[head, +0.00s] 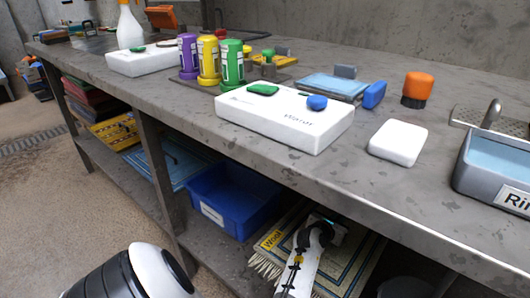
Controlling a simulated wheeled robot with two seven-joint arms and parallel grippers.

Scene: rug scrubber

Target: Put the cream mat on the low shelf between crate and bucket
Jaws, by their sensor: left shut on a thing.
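The cream mat (352,268), with blue stripes, a fringe and a yellow "Wool" tag, is under the bench's front edge, right of the blue crate (262,191). My left gripper (318,232) is shut on it, near its tagged end. The mat's far part is hidden by the bench top, and I cannot tell whether it rests on the low shelf (212,262). The crate stands on that shelf. A grey rounded rim at the lower right (405,287) may be the bucket; most of it is hidden. My right gripper is out of view.
The bench top (250,165) overhangs the shelf, and a metal leg (160,185) stands left of the crate. A blue mat (170,160) and stacked mats (90,103) lie farther left. A white box (285,120), a white block (398,142) and a rinse tray (480,165) sit above.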

